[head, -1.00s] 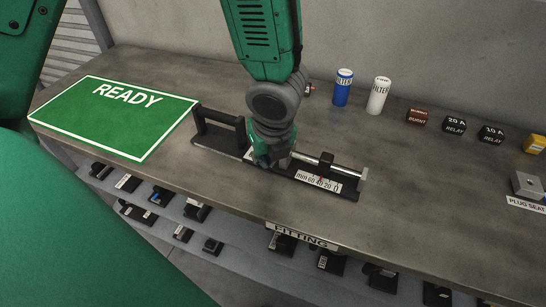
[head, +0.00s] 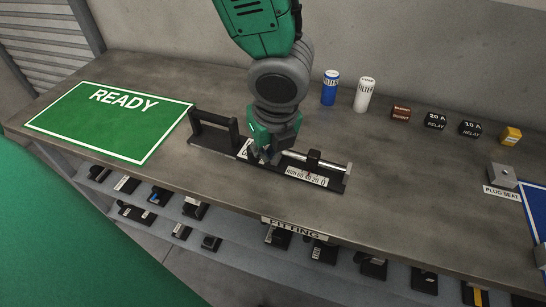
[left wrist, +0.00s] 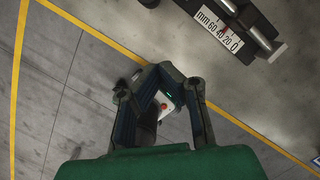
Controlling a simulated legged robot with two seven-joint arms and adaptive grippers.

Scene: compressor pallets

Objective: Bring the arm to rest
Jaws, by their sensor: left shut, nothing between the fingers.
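My left gripper (head: 268,152) hangs from the green and grey arm in the middle of the head view, overlapping the black measuring fixture (head: 338,184). In the left wrist view its dark fingers (left wrist: 160,70) are shut and hold nothing. The fixture has a metal rod, a black slider and a white mm scale; it also shows at the top right of the left wrist view (left wrist: 262,48). The gripper looks apart from the fixture there, with floor beneath its fingers. My right gripper is not in view.
A green READY mat (head: 112,120) lies at the left of the bench (head: 420,205). Blue (head: 330,88) and white (head: 365,95) filters, relays and a plug seat (head: 503,176) stand along the back and right. Dark parts fill a lower shelf. The front right of the bench is clear.

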